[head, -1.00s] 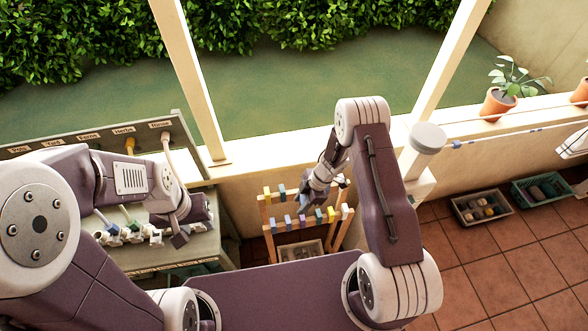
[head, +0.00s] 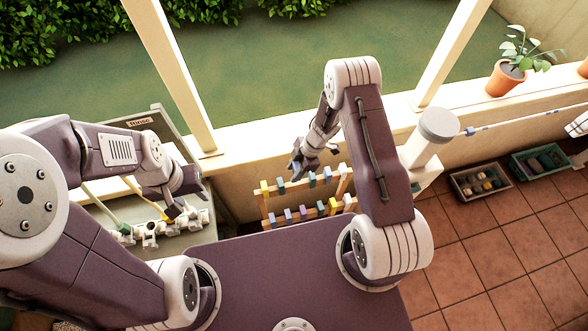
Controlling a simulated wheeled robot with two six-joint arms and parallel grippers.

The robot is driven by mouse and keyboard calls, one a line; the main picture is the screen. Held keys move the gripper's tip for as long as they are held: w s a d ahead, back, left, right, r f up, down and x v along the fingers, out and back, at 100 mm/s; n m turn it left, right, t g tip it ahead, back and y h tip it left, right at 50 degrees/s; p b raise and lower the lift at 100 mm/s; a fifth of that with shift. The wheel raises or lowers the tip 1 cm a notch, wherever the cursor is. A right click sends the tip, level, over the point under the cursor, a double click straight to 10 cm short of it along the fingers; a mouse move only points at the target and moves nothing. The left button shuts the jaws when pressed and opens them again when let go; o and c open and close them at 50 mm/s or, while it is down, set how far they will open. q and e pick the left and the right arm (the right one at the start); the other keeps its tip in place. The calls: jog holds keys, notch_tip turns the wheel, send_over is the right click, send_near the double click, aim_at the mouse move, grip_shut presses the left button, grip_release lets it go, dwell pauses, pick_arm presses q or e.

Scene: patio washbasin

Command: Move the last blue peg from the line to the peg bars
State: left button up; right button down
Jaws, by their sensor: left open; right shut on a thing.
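The wooden peg bars (head: 265,207) stand at the foot of the low wall, with blue, yellow and purple pegs along two rails. A small blue peg (head: 470,131) sits on the line (head: 525,121) near its left end, by the post. My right gripper (head: 296,168) is above and behind the upper rail, apart from the line. My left gripper (head: 187,203) is open over the basin bench at the left, far from the bars. My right arm hides part of the bars' right side.
White taps (head: 150,232) stand in a row on the washbasin bench (head: 190,238). Two crates, one grey (head: 480,196) and one green (head: 514,170), lie on the tiled floor at right. A potted plant (head: 505,78) stands on the wall ledge. The tiles before the crates are clear.

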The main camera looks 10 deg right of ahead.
aim_at(293, 184)
jog(key=f+b, duration=0.1)
jog(key=f, duration=0.1)
jog(key=w+f+b, duration=0.1)
jog(key=shift+f+b, duration=0.35)
jog(key=shift+b, duration=0.05)
jog(key=f+b, duration=0.4)
jog(key=b, duration=0.1)
jog(key=shift+s+f, duration=0.25)
jog(key=shift+f, duration=0.05)
jog(key=shift+f+b, duration=0.7)
jog(key=shift+f, duration=0.4)
jog(key=c, duration=0.8)
grip_release()
jog(key=shift+r, duration=0.1)
